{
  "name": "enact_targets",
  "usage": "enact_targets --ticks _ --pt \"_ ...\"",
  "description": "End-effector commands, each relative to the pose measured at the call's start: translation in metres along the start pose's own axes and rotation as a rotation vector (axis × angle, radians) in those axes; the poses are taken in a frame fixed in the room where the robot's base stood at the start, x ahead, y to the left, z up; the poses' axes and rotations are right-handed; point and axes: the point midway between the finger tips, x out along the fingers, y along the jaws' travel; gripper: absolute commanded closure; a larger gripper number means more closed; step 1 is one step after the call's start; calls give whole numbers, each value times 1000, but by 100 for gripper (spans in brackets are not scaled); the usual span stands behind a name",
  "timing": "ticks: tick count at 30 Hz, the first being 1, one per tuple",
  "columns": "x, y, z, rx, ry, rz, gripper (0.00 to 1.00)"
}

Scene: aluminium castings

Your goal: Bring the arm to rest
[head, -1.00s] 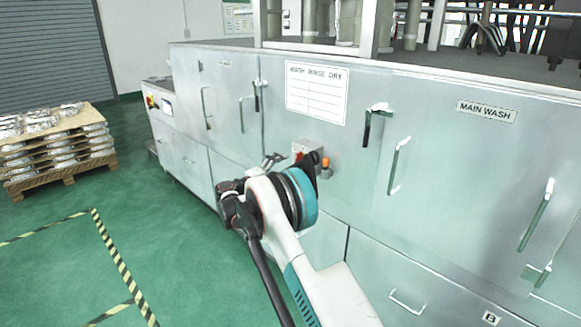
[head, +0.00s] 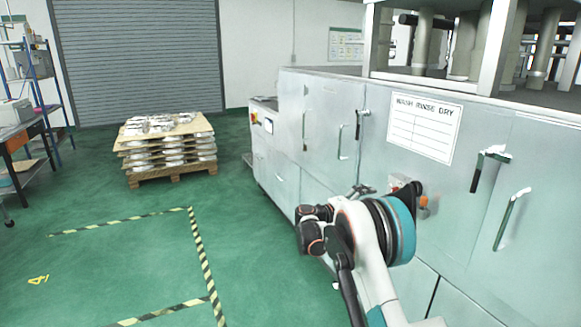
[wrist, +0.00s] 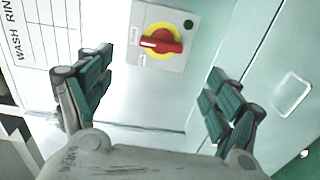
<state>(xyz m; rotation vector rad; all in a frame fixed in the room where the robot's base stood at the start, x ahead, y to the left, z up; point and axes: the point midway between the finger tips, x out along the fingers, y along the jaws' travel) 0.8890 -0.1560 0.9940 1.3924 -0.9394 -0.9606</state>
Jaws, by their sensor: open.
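My gripper (wrist: 157,95) is open and empty in the wrist view, with its two dark green fingers spread wide apart. Between and beyond the fingers is a red rotary switch (wrist: 162,40) on a yellow disc, mounted on a grey box on the washing machine's front. The fingers appear apart from the switch. In the head view my arm is folded in front of the machine (head: 290,180), and its gripper end is small and partly hidden behind the arm's wrist.
A pallet of stacked castings (head: 170,145) stands at the back left before a grey roller shutter (head: 135,60). A shelf and bench (head: 20,130) stand at the far left. Green floor with striped tape (head: 203,260) is open left of the arm.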

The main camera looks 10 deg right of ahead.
Motion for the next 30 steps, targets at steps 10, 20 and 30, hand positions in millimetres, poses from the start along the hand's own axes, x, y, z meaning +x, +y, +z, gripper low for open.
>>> enact_targets --ticks 10,20,30 --pt "-15 68 44 71 39 -237 17" --pt "-53 116 113 163 79 -478 17" --pt "-113 141 199 276 119 -718 17"
